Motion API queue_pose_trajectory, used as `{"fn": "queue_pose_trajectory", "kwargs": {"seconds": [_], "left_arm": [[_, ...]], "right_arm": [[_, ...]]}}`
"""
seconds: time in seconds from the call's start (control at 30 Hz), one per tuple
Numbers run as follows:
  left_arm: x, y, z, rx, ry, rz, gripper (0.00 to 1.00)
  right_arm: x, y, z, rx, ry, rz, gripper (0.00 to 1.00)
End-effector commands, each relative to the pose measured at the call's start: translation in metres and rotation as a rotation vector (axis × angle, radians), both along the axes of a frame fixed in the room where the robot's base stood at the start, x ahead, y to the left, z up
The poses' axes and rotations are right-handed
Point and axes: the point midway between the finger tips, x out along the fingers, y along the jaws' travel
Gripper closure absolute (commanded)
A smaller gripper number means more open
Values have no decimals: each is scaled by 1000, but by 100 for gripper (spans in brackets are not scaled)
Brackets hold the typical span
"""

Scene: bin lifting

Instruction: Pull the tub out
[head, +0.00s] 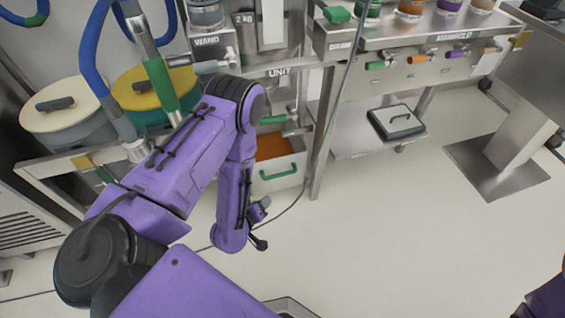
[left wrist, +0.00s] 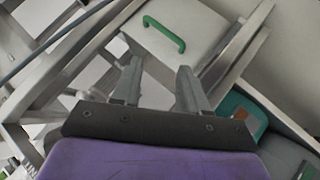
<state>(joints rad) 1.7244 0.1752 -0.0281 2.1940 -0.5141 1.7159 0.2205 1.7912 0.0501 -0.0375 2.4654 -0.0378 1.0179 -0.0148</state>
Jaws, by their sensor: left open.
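The tub (head: 283,180) is a pale bin with a green handle (head: 279,172) on its front and orange-brown contents. It sits low in the frame under the unit, partly hidden behind my left arm. In the left wrist view the tub's pale front (left wrist: 207,22) and its green handle (left wrist: 165,33) lie beyond the fingertips. My left gripper (head: 265,222) is in front of the tub and below its handle in the picture. Its two fingers (left wrist: 160,68) are apart with nothing between them, clear of the handle. My right gripper is out of view.
A metal leg (head: 322,140) stands just right of the tub, with a thin cable hanging past it. Lidded drums (head: 66,115) stand at left. The floor (head: 385,235) in front is clear.

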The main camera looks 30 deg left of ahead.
Motion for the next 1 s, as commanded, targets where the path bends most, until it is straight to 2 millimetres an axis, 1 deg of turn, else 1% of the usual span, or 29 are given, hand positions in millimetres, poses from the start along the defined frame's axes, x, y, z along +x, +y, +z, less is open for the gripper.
{"fn": "queue_pose_trajectory", "kwargs": {"seconds": [0.03, 0.07, 0.1, 0.17, 0.2, 0.3, 0.4, 0.5, 0.53, 0.67, 0.73, 0.87, 1.0], "left_arm": [[18, 5, -54, -46, -92, 19, 57], [28, 7, -66, -79, -148, 29, 57], [41, 10, -81, -122, -221, 39, 57], [59, 17, -102, -192, -330, 52, 57], [70, 22, -116, -239, -400, 61, 57], [91, 33, -145, -360, -557, 70, 57], [104, 45, -164, -467, -677, 71, 57], [111, 53, -173, -543, -753, 68, 57], [112, 55, -174, -558, -767, 66, 57], [119, 59, -172, -595, -800, 61, 57], [127, 59, -169, -598, -805, 59, 57], [154, 62, -167, -595, -805, 60, 57], [185, 64, -163, -595, -804, 60, 57]], "right_arm": [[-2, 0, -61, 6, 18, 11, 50], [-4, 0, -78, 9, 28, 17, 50], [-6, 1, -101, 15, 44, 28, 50], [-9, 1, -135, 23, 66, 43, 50], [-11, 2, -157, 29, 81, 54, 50], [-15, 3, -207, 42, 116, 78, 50], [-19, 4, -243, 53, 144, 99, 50], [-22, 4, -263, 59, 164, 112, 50], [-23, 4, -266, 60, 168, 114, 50], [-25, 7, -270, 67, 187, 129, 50], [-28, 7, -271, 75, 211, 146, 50], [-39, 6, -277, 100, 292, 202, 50], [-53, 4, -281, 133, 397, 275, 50]]}}
